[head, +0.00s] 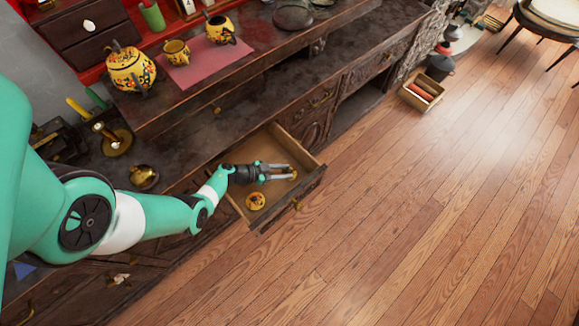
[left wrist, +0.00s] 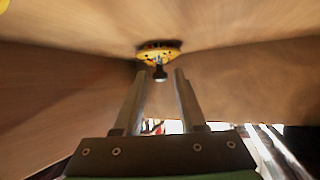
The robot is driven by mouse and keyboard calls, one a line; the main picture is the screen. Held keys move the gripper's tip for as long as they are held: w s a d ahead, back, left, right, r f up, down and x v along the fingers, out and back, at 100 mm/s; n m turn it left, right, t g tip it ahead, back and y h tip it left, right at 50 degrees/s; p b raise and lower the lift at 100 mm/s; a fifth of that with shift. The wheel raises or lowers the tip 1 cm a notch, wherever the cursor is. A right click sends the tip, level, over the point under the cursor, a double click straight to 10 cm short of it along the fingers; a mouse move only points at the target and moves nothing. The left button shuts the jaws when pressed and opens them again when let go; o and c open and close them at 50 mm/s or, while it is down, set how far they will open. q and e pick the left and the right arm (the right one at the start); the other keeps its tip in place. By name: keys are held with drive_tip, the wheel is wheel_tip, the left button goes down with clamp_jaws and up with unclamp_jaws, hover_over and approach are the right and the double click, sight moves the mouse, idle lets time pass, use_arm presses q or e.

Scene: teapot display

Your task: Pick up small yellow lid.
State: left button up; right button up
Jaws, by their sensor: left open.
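The small yellow lid (head: 293,174) lies in the open wooden drawer, mostly hidden by my fingertips in the head view. In the left wrist view the yellow lid (left wrist: 158,50) with its dark knob shows just beyond and between my fingertips. My left gripper (head: 292,171) is open and reaches into the drawer with its fingers pointing right. In the wrist view its two fingers (left wrist: 160,76) stand apart with a clear gap. Contact with the lid cannot be told. My right gripper is not in view.
The drawer (head: 309,187) has raised walls around the lids and gripper. On the cabinet above stand a yellow teapot (head: 130,71), and a cup (head: 176,52) and small pot (head: 220,29) on a red mat (head: 200,68).

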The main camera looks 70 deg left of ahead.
sight(296, 172)
use_arm(q)
drive_tip(key=b+x, duration=0.4)
drive_tip(key=x, duration=0.1)
drive_tip(key=shift+w, duration=0.1)
drive_tip(key=shift+w+r, duration=0.15)
clamp_jaws()
